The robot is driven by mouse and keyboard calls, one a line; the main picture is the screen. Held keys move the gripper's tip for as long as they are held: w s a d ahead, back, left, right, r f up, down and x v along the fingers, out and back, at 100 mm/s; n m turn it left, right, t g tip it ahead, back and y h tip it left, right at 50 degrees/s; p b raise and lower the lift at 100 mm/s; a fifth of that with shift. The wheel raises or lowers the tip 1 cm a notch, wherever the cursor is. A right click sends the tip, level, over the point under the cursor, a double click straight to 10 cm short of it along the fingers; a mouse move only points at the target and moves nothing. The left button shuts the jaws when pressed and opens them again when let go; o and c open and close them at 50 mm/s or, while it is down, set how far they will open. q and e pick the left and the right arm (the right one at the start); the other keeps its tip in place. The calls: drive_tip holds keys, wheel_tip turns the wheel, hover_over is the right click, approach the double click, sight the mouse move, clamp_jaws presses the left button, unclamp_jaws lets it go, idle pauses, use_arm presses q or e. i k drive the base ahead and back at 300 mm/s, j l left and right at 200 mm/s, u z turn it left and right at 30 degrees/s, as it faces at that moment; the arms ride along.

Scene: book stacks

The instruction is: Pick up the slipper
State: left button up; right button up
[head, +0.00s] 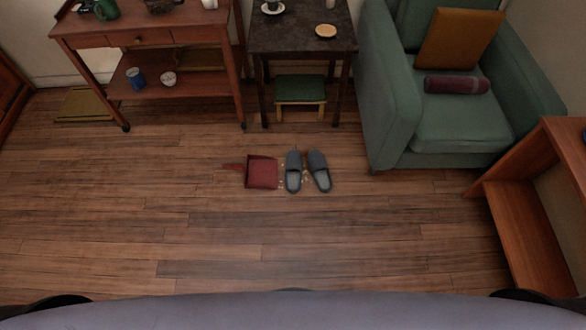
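Two dark blue-grey slippers lie side by side on the wooden floor in the middle of the head view. The left slipper (293,171) points straight away from me, and the right slipper (319,171) is turned slightly, with its near end to the right. They are close together, with a narrow gap between their near ends. Neither of my grippers shows in the head view, so whether they are open or shut is hidden.
A red dustpan (262,172) lies just left of the slippers, with small crumbs between. Behind are a wooden cart (150,38), a dark table (303,38) with a green stool (301,88) under it, and a green armchair (455,125). A wooden shelf (530,230) stands right. The near floor is clear.

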sight(293, 174)
drive_tip(key=i+l+u, duration=0.55)
drive_tip(key=i+l, duration=0.15)
drive_tip(key=i+l+u, duration=0.6)
drive_tip(key=l, duration=0.4)
